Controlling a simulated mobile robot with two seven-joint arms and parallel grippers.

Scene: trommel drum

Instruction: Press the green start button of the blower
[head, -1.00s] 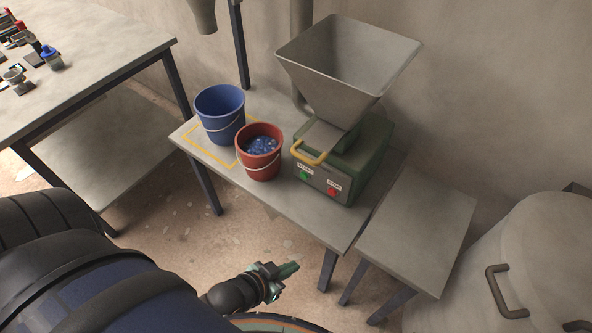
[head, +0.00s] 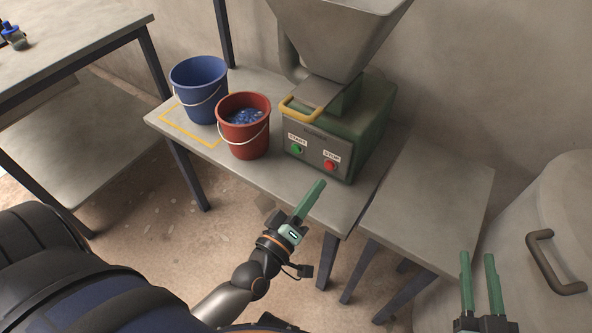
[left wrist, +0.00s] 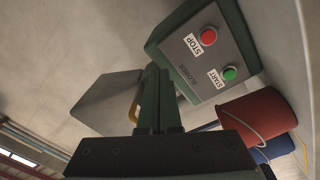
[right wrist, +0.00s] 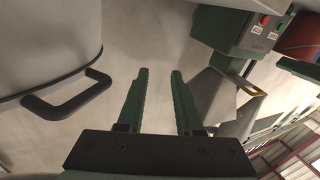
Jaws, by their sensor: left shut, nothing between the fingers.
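The blower (head: 345,125) is a green machine with a grey hopper on top, standing on a table. Its front panel has a green start button (head: 298,149) on the left and a red stop button (head: 330,165) on the right, both labelled. In the left wrist view the start button (left wrist: 229,73) shows at the upper right, beyond the fingers. My left gripper (head: 318,187) is shut and empty, below the panel in the picture and apart from it, its fingers pointing up toward the blower. My right gripper (head: 477,258) is open and empty at the lower right; its parted fingers also show in the right wrist view (right wrist: 160,85).
A red bucket (head: 244,136) with blue bits inside stands left of the blower, and a blue bucket (head: 199,84) behind it. A lower bare table (head: 430,200) stands to the right. A large pale drum with a handle (head: 548,262) is at the far right.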

